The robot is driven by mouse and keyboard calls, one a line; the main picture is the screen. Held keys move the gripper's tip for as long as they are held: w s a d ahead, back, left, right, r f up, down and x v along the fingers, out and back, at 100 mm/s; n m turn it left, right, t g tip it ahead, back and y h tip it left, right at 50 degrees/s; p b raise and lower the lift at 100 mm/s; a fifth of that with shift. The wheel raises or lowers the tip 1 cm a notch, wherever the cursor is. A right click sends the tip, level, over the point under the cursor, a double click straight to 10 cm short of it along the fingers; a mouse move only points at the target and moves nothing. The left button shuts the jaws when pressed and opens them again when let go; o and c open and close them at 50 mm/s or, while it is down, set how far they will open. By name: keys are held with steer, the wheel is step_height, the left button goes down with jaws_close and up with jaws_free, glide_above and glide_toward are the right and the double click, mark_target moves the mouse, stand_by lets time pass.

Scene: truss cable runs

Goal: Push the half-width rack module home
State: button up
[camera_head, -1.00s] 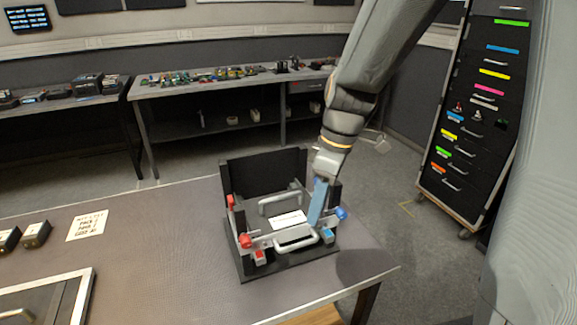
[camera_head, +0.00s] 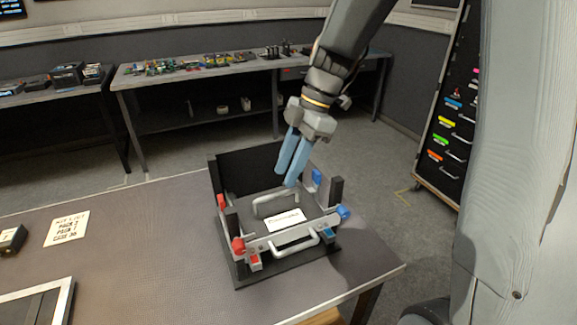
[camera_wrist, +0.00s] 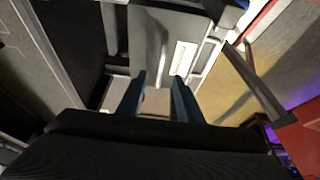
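The rack module is a grey unit (camera_head: 258,227) with a white label and a light front handle (camera_head: 297,242). It sits in a black rack frame (camera_head: 236,172) on the table; the wrist view shows its grey top (camera_wrist: 160,37) and label too. I cannot tell how deep it sits. Red latch pieces (camera_head: 238,245) are at the left side and blue ones (camera_head: 343,212) at the right. My gripper (camera_head: 286,179) points down above the module's rear part, near its grey upper handle (camera_head: 275,203).
The table (camera_head: 150,250) is clear left of the frame. A paper note (camera_head: 67,228), a small dark block (camera_head: 12,240) and a light-edged tray (camera_head: 62,300) lie farther left.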

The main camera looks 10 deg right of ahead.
mark_target(277, 194)
steer(key=shift+p+x, duration=0.75)
steer(key=shift+x, duration=3.1)
steer(key=shift+c, duration=0.5)
jaws_close()
steer(key=shift+w, duration=0.1)
